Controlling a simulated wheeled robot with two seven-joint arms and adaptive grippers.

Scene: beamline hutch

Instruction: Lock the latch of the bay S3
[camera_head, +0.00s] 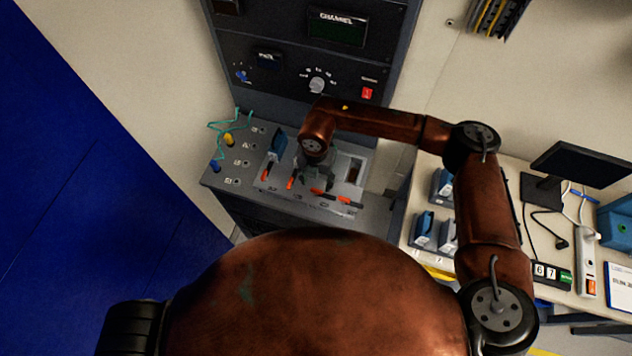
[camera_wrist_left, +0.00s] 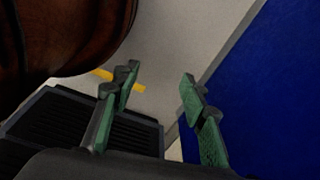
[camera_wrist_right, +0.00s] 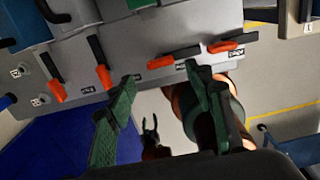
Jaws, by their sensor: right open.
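A grey sloped panel (camera_head: 225,180) carries a row of latches with orange-tipped handles; their bay labels are too small to read surely. The two left handles, the first (camera_head: 266,172) and second (camera_head: 290,183), point toward the panel's front edge. The third handle (camera_head: 322,195), seemingly bay S3's, lies crosswise; it also shows in the right wrist view (camera_wrist_right: 161,62). The fourth (camera_head: 348,202) lies crosswise too. My right gripper (camera_wrist_right: 161,77) is open and empty, its fingertips near the third handle; contact is unclear. My left gripper (camera_wrist_left: 160,75) is open and empty, away from the panel.
A blue module (camera_head: 277,142) stands in a left bay. A rack with a knob (camera_head: 317,85) and red switch (camera_head: 367,93) rises behind. Teal cables (camera_head: 228,122) hang at the panel's left. A bench right holds blue modules (camera_head: 423,228), a monitor (camera_head: 580,165) and a power strip (camera_head: 587,262).

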